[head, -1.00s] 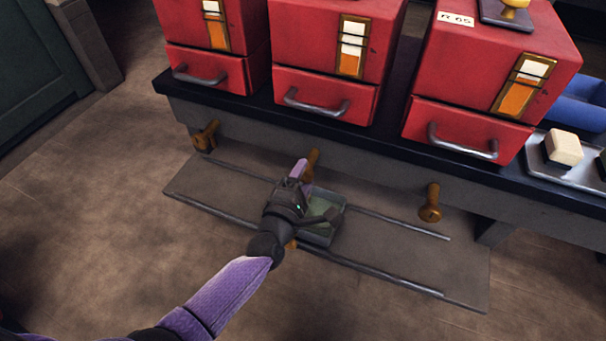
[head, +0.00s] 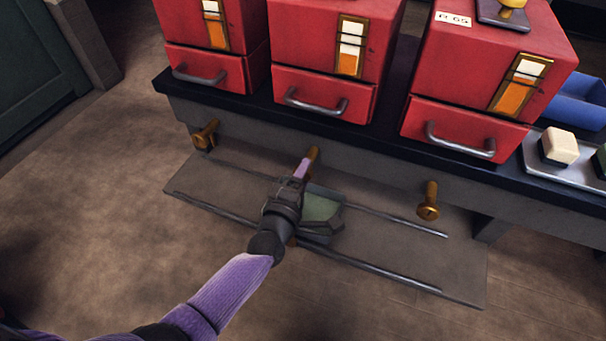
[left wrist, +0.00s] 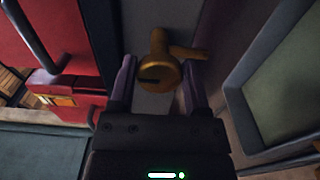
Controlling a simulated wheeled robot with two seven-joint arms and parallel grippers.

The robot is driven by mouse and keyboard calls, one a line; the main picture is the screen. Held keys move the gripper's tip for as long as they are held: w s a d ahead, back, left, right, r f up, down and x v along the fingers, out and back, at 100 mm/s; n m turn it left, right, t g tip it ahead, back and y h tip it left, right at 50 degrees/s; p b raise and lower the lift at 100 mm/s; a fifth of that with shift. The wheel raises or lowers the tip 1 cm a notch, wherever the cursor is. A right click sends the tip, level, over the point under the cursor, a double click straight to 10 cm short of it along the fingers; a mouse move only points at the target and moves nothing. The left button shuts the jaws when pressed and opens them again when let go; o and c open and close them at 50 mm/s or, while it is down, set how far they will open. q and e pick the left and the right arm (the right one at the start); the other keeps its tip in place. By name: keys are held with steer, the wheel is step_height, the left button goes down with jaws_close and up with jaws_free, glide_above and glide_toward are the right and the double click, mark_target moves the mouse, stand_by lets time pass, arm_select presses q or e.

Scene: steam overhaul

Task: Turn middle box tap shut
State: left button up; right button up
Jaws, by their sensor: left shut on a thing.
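The middle red box (head: 335,50) stands on the bench, with a drawer and a grey handle at its front. Its brass tap (head: 314,153) sticks out of the bench front below it. My left gripper (head: 303,172) reaches up to this tap and is shut on it. In the left wrist view the tap (left wrist: 158,70) sits between the two purple fingers (left wrist: 158,90), with a dark slot in its round end and its lever pointing right, by the right finger. In the head view my gripper hides part of the tap. My right gripper is out of view.
Other brass taps are at left (head: 206,135) and right (head: 429,202), under the left (head: 215,45) and right (head: 490,70) red boxes. A grey-green tray (head: 322,207) sits below my gripper, by the floor rails (head: 385,275). The floor at left is clear.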

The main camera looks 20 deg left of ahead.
arm_select(q)
steer(key=o, duration=1.2)
steer(key=shift+o, duration=0.4)
steer(key=shift+s, duration=0.1)
steer(key=s+p, duration=0.4)
steer(key=s, duration=0.5)
steer(key=shift+s+a, duration=0.15)
steer(key=shift+s, duration=0.2)
